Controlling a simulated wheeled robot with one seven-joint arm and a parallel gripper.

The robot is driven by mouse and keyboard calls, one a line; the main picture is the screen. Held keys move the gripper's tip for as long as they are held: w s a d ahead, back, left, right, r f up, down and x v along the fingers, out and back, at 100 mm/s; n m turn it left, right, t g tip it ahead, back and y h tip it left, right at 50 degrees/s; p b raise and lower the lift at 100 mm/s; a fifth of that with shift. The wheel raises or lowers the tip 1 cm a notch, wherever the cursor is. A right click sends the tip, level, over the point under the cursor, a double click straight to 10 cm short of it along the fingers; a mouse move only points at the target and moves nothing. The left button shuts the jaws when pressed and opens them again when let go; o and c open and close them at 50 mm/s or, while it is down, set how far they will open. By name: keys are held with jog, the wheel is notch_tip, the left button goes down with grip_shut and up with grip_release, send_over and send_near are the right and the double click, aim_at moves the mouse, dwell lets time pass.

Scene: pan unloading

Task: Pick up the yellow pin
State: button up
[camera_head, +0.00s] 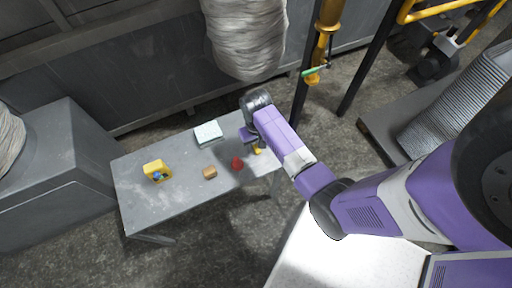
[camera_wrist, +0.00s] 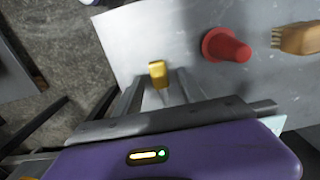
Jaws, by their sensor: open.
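The yellow pin (camera_wrist: 157,70) stands on the grey table near its edge. In the head view only a small part of the yellow pin (camera_head: 257,150) shows beside my gripper (camera_head: 251,140). In the wrist view my gripper (camera_wrist: 159,88) is open, with its two fingers apart on either side of the pin's line. The pin's top shows between and just past the fingertips. I cannot tell whether either finger touches it. Nothing is held.
On the table (camera_head: 185,192) are a red cone-shaped piece (camera_wrist: 228,46), a brown brush (camera_wrist: 299,38), a yellow holder (camera_head: 154,166) with blue in it, and a pale green block (camera_head: 208,132). The red piece is nearest my gripper. A yellow-black post (camera_head: 318,45) stands behind the table.

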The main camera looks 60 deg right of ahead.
jog(key=shift+c, duration=0.2)
grip_shut()
